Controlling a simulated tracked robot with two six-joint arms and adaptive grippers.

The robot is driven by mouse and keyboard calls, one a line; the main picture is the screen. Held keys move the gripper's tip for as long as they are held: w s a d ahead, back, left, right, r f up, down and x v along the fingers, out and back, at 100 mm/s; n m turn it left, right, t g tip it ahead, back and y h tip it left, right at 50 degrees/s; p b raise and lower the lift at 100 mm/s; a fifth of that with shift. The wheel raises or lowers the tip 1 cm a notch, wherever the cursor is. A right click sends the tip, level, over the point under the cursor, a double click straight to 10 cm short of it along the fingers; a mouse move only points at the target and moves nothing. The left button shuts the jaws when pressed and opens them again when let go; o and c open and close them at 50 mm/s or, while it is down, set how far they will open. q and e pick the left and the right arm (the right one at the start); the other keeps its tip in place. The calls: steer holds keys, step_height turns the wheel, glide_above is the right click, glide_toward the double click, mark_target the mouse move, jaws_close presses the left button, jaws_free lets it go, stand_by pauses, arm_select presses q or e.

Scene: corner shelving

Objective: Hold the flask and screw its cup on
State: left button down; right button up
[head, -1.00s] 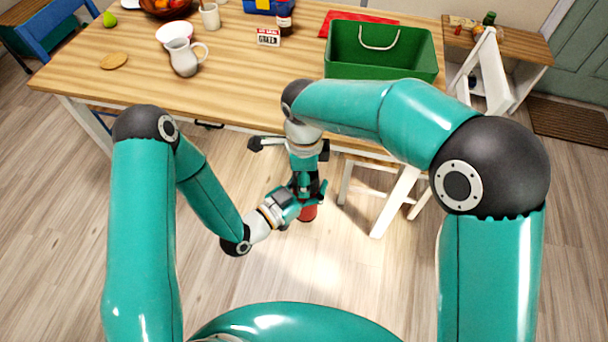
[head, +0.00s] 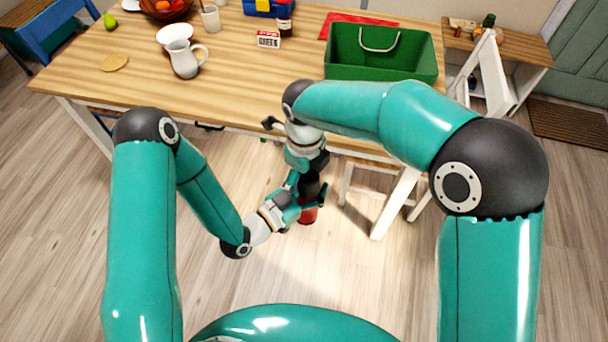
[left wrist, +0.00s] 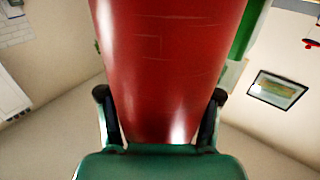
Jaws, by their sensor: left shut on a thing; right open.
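The red flask (head: 308,214) is upright in front of the table, in my left gripper (head: 304,207). In the left wrist view the flask's red body (left wrist: 165,70) fills the middle, with the dark fingers (left wrist: 160,125) of my left gripper shut on both sides of it. A black cylindrical part, probably the cup (head: 309,187), shows above the red body; whether it is seated on the flask cannot be told. My right gripper (head: 308,168) is open, pointing down just above the black part. My own wrist partly hides its fingers.
The wooden table (head: 230,95) stands behind my grippers, its front edge close to my right wrist. On it are a white pitcher (head: 184,60), a green crate (head: 380,72) and a small clock (head: 268,40). A stool (head: 365,170) stands to the right. The floor in front is clear.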

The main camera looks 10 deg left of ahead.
steer(key=shift+s, duration=0.1)
steer(key=shift+r, duration=2.2)
